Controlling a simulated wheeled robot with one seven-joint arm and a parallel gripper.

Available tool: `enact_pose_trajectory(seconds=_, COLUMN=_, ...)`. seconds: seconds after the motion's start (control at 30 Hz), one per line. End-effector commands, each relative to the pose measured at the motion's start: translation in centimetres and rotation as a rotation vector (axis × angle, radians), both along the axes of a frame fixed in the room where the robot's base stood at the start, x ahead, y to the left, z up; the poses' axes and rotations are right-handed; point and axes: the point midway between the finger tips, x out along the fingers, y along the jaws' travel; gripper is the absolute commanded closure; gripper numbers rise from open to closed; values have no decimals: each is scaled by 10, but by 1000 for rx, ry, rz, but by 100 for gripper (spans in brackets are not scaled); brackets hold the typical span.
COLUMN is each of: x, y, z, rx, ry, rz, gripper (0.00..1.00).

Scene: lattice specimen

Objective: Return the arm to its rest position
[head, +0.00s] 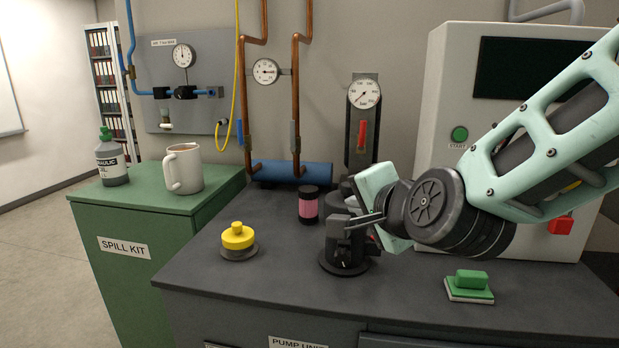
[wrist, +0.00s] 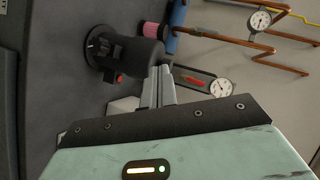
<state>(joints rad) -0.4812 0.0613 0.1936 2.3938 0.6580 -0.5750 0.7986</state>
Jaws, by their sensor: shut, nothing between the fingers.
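My gripper (head: 358,221) is at the centre of the head view, beside the upper part of a black fixture (head: 345,262) on the dark pump unit top (head: 220,283). Its fingers are shut with nothing between them. In the wrist view the shut fingers (wrist: 160,74) point towards the black fixture (wrist: 112,52). I cannot tell whether the fingertips touch it. My pale green arm comes in from the right and hides part of the control cabinet (head: 455,80).
A yellow knob (head: 238,237), a pink-banded cylinder (head: 308,205) and a green-handled block (head: 470,285) stand on the unit. A gauge with a red lever (head: 364,135) stands behind. A jug (head: 184,170) and bottle (head: 111,160) stand on the green cabinet (head: 135,200). The front middle is clear.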

Motion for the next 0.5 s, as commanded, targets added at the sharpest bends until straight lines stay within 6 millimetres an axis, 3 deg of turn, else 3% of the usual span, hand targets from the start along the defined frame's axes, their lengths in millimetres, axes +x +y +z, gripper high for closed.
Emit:
enact_pose_trajectory(seconds=0.1, x=-37, y=16, z=-16, rx=-188, ry=100, rz=218, gripper=100)
enact_pose_trajectory(seconds=0.23, x=-98, y=22, z=-44, rx=-467, ry=227, rz=547, gripper=100)
enact_pose_trajectory(seconds=0.4, x=-179, y=-6, z=-70, rx=-814, ry=376, rz=974, gripper=100)
enact_pose_trajectory(seconds=0.5, x=-214, y=-31, z=-76, rx=-967, ry=446, rz=1172, gripper=100)
